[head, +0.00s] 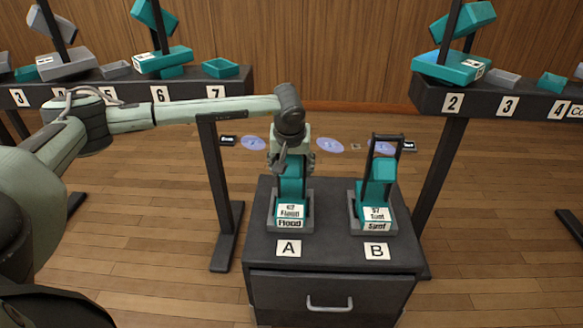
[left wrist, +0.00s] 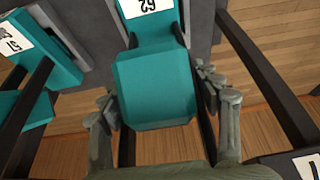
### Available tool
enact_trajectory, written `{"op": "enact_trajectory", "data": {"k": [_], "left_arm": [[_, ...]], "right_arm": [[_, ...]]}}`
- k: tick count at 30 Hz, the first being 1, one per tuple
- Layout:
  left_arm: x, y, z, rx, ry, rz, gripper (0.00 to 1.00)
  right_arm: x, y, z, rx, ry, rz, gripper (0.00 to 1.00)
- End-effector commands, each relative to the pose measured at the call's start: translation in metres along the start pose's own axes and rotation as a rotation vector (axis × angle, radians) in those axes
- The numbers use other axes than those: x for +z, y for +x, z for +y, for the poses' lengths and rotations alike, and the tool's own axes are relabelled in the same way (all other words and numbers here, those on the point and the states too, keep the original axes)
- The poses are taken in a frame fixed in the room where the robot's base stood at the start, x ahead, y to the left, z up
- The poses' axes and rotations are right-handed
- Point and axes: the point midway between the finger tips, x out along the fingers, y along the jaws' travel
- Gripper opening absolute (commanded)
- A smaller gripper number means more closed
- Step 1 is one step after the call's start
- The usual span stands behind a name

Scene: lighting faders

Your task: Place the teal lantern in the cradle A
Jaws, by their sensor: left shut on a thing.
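The teal lantern (head: 292,186) with a "Flood" label stands upright at the cradle A (head: 272,221), a grey tray behind the card marked A. Its base appears to be inside the tray rim; the exact contact is hidden. My left gripper (head: 291,158) comes from above and is shut on the lantern's upper part. In the left wrist view the teal block (left wrist: 155,88) with a "62" label lies between the two fingers (left wrist: 160,103). My right gripper is in neither view.
A second teal lantern (head: 379,182) labelled "Spot" stands in the grey cradle B (head: 355,219) to the right. Both cradles are on a dark drawer cabinet (head: 335,256). Numbered dark shelves with more lanterns and trays stand at the left (head: 135,90) and right (head: 430,98).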

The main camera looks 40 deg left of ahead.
Motion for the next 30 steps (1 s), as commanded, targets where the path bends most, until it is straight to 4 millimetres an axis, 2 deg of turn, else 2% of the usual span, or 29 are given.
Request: {"op": "enact_trajectory", "data": {"k": [11,12,16,27,30], "left_arm": [[-0.003,-0.001,0.001,0.004,-0.002,0.006,0.03],[-0.001,0.001,0.0,0.0,0.0,0.002,0.68],[-0.001,0.001,0.0,0.001,0.0,0.002,0.84],[-0.001,-0.001,0.0,0.001,0.0,0.002,0.84],[-0.002,-0.012,0.0,0.003,0.0,0.003,0.84]], "right_arm": [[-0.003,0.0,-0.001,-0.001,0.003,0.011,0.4],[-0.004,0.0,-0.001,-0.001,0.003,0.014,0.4],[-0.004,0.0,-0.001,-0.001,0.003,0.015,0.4],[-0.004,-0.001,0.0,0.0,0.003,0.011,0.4],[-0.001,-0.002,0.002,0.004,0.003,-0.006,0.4]]}}
